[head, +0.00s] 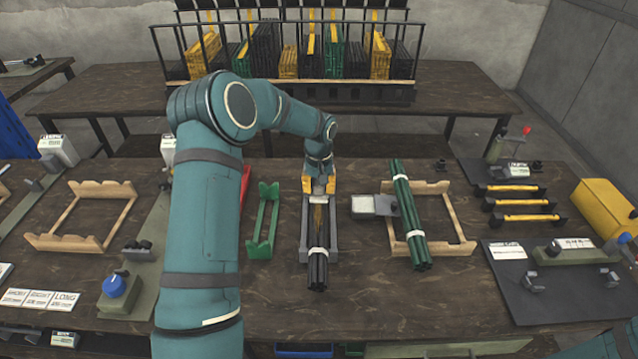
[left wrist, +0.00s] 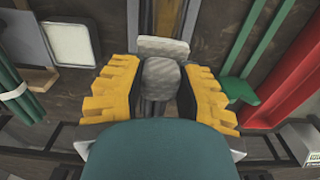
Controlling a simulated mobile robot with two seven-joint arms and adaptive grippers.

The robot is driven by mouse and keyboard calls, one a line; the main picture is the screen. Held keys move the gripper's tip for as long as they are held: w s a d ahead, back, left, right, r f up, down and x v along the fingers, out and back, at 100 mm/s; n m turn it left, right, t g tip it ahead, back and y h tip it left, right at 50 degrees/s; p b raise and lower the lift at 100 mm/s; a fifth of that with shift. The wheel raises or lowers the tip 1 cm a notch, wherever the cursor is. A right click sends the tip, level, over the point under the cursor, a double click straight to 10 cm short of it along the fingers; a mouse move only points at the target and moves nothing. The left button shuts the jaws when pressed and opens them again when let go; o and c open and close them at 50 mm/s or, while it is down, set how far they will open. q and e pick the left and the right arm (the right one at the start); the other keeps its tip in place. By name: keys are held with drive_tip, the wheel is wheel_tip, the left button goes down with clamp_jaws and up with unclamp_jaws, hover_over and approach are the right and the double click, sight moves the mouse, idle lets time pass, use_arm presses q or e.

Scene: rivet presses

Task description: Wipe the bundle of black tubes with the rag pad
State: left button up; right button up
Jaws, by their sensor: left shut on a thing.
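The bundle of black tubes (head: 317,270) lies lengthwise in a grey cradle (head: 304,240) on the table. A white band wraps it near its front end, and a brownish stretch (head: 318,217) shows farther back. My left gripper (head: 319,186) is over the back part of the bundle. In the left wrist view its yellow fingers (left wrist: 160,85) are shut on the speckled grey rag pad (left wrist: 160,72). The pad is over the tubes; whether it touches them I cannot tell. The gripper hides the bundle's back end in the head view.
Right of the cradle is a white-topped square tray (head: 363,205), then green tubes (head: 408,215) on a wooden rack (head: 455,220). An empty green rack (head: 263,222) stands left. A black-railed rack (head: 285,85) with coloured packs is on the back table. Bare table lies in front.

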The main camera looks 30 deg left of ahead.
use_arm(q)
drive_tip(key=shift+s+d+f+b, duration=0.1)
drive_tip(key=shift+s+d+b, duration=0.15)
drive_tip(key=shift+s+d, duration=0.45)
drive_tip(key=shift+s+d+b, duration=0.25)
drive_tip(key=shift+s+d, duration=0.1)
drive_tip(key=shift+s, duration=0.65)
drive_tip(key=shift+s+d+f+b, duration=0.1)
drive_tip(key=shift+s+d+b, duration=0.15)
drive_tip(key=shift+s+d, duration=0.45)
drive_tip(key=shift+s+d+r+b, duration=0.1)
drive_tip(key=shift+s+d+b, duration=0.15)
drive_tip(key=shift+s, duration=0.55)
drive_tip(key=shift+s+d+r+b, duration=0.1)
drive_tip(key=shift+s+d, duration=0.25)
drive_tip(key=shift+s, duration=0.4)
drive_tip(key=shift+o, duration=0.2)
drive_tip(key=shift+s+d+f+b, duration=0.1)
drive_tip(key=shift+s+d+b, duration=0.1)
drive_tip(key=shift+s+d, duration=0.25)
drive_tip(key=shift+s+d+f+b, duration=0.1)
drive_tip(key=shift+s+d+b, duration=0.15)
drive_tip(key=shift+s, duration=0.4)
drive_tip(key=shift+s+d+b, duration=0.2)
drive_tip(key=shift+s+d, duration=0.15)
drive_tip(key=shift+s, duration=0.2)
drive_tip(key=shift+r, duration=0.1)
